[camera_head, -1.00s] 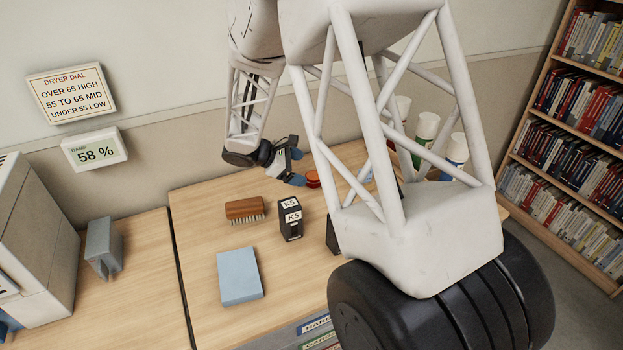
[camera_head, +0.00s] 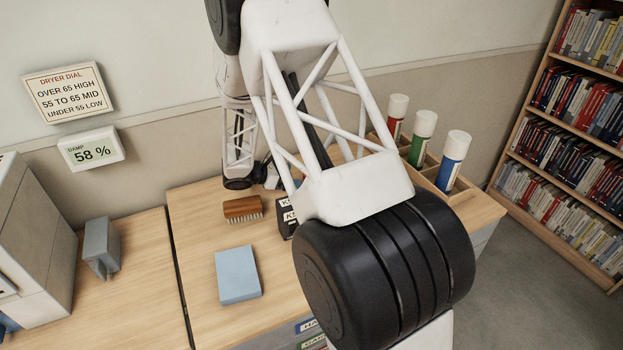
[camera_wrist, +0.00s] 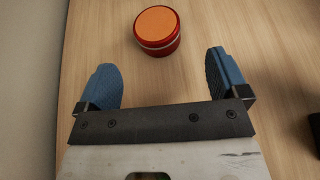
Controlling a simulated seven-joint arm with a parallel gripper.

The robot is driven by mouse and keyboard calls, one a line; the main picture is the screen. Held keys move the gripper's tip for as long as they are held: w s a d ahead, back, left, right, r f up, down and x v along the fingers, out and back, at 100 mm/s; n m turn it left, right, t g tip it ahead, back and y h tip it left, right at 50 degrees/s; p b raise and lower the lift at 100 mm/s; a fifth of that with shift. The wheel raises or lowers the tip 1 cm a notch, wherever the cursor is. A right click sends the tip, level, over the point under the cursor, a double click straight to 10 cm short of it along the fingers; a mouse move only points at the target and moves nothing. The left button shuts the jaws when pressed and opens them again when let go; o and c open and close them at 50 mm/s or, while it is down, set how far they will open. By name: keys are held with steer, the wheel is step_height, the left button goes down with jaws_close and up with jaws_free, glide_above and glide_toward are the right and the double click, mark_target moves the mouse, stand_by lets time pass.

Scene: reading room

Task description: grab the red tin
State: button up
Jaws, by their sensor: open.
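The red tin (camera_wrist: 157,31) is a short round tin with an orange top and a pale band around its side. In the wrist view it stands upright on the wooden table, just beyond my fingertips and roughly centred between them. My gripper (camera_wrist: 168,72) is open, with its two blue fingers apart and nothing between them. The tin and the fingers are apart.
A brown brush (camera_head: 243,209), a blue block (camera_head: 238,275) and a black K5 box (camera_head: 286,217) are on the table. A wooden rack (camera_head: 458,193) with red, green and blue spray cans stands at right. A wall is close on the left in the wrist view.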

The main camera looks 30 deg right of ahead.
steer(key=shift+x, duration=1.3)
steer(key=shift+d, duration=0.1)
steer(key=shift+x, duration=2.5)
steer(key=shift+w+d+r, duration=0.1)
steer(key=shift+w+r, duration=0.05)
steer(key=c, duration=1)
steer(key=shift+c, duration=0.2)
steer(key=shift+r, duration=0.15)
step_height(320, 180, up, 18)
